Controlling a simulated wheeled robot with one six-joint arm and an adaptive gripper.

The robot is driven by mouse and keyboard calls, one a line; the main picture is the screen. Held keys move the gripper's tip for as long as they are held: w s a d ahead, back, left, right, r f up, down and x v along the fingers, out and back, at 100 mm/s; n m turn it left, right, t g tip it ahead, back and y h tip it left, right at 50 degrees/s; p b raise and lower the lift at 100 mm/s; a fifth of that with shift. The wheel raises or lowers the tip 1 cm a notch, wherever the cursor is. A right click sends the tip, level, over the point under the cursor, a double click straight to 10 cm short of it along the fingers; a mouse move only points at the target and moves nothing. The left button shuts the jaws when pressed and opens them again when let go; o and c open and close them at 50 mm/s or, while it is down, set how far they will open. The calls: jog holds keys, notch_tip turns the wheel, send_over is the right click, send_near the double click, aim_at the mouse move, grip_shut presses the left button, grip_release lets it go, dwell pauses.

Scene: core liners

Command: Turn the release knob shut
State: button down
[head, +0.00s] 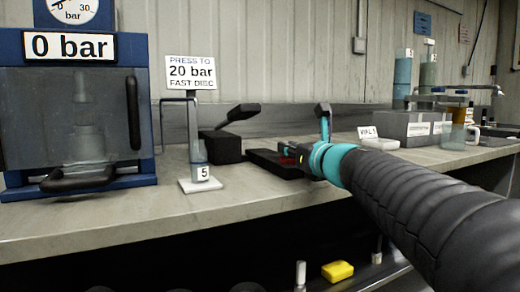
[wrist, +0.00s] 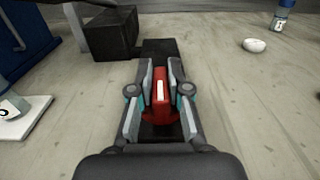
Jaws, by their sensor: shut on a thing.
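The release knob (wrist: 160,100) is red with a white stripe on top. It stands on a black base plate (wrist: 158,50) in the wrist view. My gripper (wrist: 160,86) is shut on the knob, with one finger on each side of it. The stripe runs roughly along the fingers. In the head view my gripper (head: 292,152) reaches the plate from the right, and only a bit of red shows there. The press (head: 70,110) on the left has a gauge and a sign reading 0 bar.
A black block with a lever (head: 222,147) stands left of the knob. A numbered tube on a white stand (head: 200,186) is nearer the press. The front bench strip is clear.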

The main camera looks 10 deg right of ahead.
jog(key=c, duration=1.1)
grip_release()
jog(key=v, duration=1.2)
jog(key=shift+d, duration=0.1)
